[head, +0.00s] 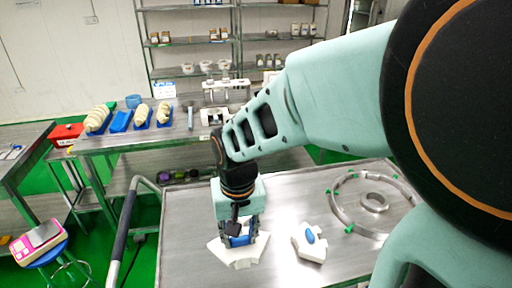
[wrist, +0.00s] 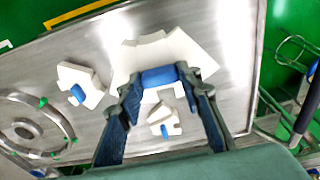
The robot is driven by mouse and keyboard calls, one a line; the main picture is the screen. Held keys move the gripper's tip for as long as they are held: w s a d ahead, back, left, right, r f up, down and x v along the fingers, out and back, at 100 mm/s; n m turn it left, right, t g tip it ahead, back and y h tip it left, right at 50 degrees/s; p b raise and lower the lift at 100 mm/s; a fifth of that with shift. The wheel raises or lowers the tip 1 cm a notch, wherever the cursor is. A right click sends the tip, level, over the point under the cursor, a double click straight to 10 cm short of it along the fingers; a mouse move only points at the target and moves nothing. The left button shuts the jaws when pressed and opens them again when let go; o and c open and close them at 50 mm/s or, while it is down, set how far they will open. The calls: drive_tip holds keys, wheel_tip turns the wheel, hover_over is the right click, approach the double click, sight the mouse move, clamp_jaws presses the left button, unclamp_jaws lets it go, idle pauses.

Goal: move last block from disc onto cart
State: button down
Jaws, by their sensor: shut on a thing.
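My gripper (head: 240,238) is shut on the blue grip of a large white block (head: 238,257) over the left part of the metal cart top (head: 185,260). In the wrist view my gripper (wrist: 161,77) has its fingertips on either side of that blue grip, and the white block (wrist: 188,48) spreads beyond them. I cannot tell whether it touches the cart. A second white block (head: 310,245) with a blue grip lies on the cart to the right. A third, smaller-looking white block (wrist: 163,121) shows between my fingers in the wrist view. I cannot identify the disc.
A metal ring (head: 337,207) with green clips lies on the right of the cart, around a smaller ring (head: 374,202). A cart handle (head: 122,235) stands at left. Behind are a bench (head: 150,138) with blue trays and shelves. A stool with a pink scale (head: 38,238) stands far left.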

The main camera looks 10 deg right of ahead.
drive_tip(key=shift+a, duration=0.35)
drive_tip(key=w+a+f+b, duration=0.3)
drive_tip(key=w+a+f, duration=0.15)
drive_tip(key=a, duration=0.35)
drive_tip(key=b, duration=0.5)
hover_over(198, 264)
drive_tip(key=shift+s+f, duration=0.1)
drive_tip(key=shift+f, duration=4.1)
drive_tip(key=shift+f, duration=0.2)
drive_tip(key=c, duration=1.4)
unclamp_jaws()
